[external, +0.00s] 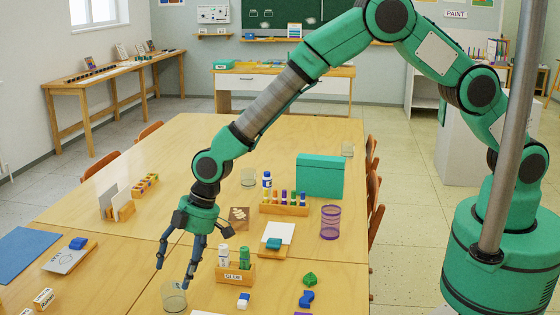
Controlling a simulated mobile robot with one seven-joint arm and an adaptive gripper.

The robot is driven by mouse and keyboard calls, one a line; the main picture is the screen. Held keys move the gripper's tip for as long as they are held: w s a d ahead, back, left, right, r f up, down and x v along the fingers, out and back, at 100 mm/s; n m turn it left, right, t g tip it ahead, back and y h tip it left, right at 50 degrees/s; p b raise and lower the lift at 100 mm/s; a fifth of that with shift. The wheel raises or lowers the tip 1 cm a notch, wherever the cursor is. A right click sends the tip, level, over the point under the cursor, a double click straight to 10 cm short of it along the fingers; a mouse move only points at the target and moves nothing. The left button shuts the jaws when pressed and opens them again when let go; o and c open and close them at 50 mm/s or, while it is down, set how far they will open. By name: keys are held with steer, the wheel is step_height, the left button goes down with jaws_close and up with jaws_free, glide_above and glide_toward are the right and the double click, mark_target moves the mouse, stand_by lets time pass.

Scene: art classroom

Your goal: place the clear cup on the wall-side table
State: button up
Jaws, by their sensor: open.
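A clear cup (174,298) stands upright on the large table (120,255) near the front of the external view. My gripper (175,275) is open, pointing down, with its fingertips close to this cup's rim. One finger overlaps the rim in the picture; I cannot tell whether it touches. Two more clear cups stand on the same table, one near the middle (248,177) and one at the far right corner (347,149). The wall-side table (105,77) is a long narrow wooden table along the left wall.
Right of my gripper are a glue holder (235,275), a teal box (320,176), a purple mesh cup (330,222) and a bottle rack (284,208). Chairs (374,200) line the right edge. Frames and small items sit on the wall-side table, with bare patches at its front.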

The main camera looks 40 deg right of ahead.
steer(key=shift+p+v, duration=0.35)
steer(key=shift+v, duration=2.45)
